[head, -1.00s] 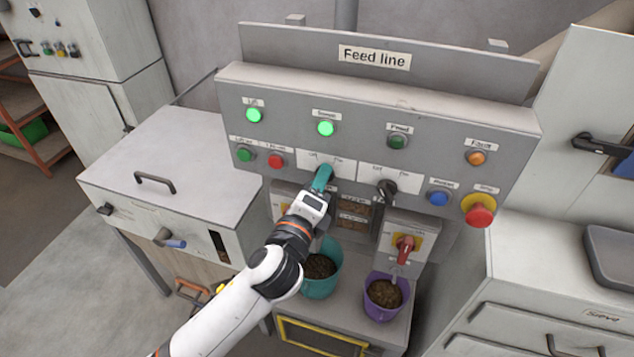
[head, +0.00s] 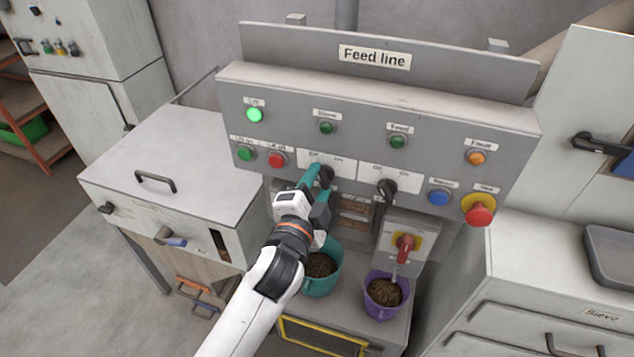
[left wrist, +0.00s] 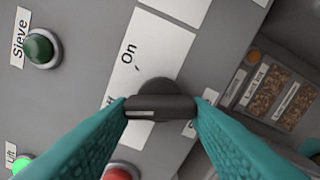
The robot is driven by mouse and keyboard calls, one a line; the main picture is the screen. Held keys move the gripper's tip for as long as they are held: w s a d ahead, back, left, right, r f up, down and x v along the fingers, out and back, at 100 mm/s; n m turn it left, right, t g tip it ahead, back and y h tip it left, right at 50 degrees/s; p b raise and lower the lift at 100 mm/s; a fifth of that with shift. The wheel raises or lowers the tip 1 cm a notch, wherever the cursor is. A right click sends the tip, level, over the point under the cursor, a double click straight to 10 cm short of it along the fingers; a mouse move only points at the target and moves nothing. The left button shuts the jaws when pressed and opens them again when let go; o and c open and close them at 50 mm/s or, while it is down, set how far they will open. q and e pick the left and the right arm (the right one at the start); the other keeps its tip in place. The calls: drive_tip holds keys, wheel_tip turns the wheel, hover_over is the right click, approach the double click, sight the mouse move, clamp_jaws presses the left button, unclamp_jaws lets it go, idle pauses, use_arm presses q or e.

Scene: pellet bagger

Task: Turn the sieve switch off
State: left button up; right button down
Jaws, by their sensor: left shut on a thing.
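The sieve switch (head: 326,175) is a black rotary knob under the left white Off/On plate on the panel. My left gripper (head: 319,187) has its teal fingers on either side of this knob and is shut on it. In the left wrist view the knob (left wrist: 160,107) sits between the fingertips. Its white line lies at its left end, toward the partly covered Off label; the On label (left wrist: 128,53) is clear of it. The Sieve lamp (head: 327,128) is dark green, unlit; it also shows unlit in the wrist view (left wrist: 42,47). My right gripper is not in view.
The Lift lamp (head: 254,115) glows green. A second black knob (head: 387,188) is to the right, with a red switch (head: 404,247) below. A red button (head: 275,160) is close on the left. A teal bucket (head: 323,281) and purple bucket (head: 384,307) stand below.

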use_arm(q)
drive_tip(key=shift+f+n, duration=0.1)
drive_tip(key=shift+n, duration=0.4)
drive_tip(key=o, duration=1)
drive_tip(key=b+v, duration=0.3)
drive_tip(key=v, duration=0.9)
drive_tip(key=shift+b, duration=0.35)
